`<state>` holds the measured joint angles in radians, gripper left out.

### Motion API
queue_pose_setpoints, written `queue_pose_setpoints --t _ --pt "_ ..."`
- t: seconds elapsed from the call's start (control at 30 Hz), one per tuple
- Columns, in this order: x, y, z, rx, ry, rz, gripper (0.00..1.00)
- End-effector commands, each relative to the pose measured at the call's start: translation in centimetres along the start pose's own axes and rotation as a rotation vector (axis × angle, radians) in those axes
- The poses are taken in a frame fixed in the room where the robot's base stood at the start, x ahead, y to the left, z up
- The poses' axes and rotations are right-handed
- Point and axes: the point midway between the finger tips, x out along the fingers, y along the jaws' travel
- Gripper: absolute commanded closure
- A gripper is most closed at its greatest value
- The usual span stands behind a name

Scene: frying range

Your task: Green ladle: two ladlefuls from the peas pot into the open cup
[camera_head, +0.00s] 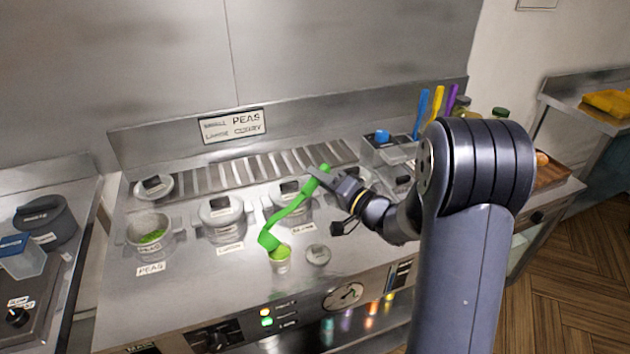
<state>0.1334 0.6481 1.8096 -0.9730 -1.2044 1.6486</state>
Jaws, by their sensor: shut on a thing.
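My gripper (322,178) is shut on the upper handle of the green ladle (289,208). The ladle slants down to the left, and its bowl (268,240) is just above the rim of the open cup (279,266). The cup stands near the front of the range, with green showing at its top. I cannot tell whether the ladle bowl holds peas or touches the cup. The peas pot (150,236), labelled PEAS, is open at the left with green peas inside. Its lid (153,187) lies behind it.
Two lidded pots (222,217) stand between the peas pot and my arm. A small round lid (318,255) lies right of the cup. A sign (233,125) reading PEAS and CURRY is at the back. Blue, yellow and purple handles (438,105) stand at the right.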

Motion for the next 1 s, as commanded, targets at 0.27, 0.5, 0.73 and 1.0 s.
queue_pose_setpoints --t 0.27,0.5,0.73,1.0 --pt "0.3 -4.0 1.0 -0.224 -0.013 -0.005 0.98" --pt "0.5 -7.2 2.8 -0.441 -0.027 -0.005 0.98" --pt "0.7 -10.4 4.7 -0.651 -0.039 -0.004 0.98" --pt "0.8 -12.8 8.2 -0.898 -0.056 -0.003 0.98"
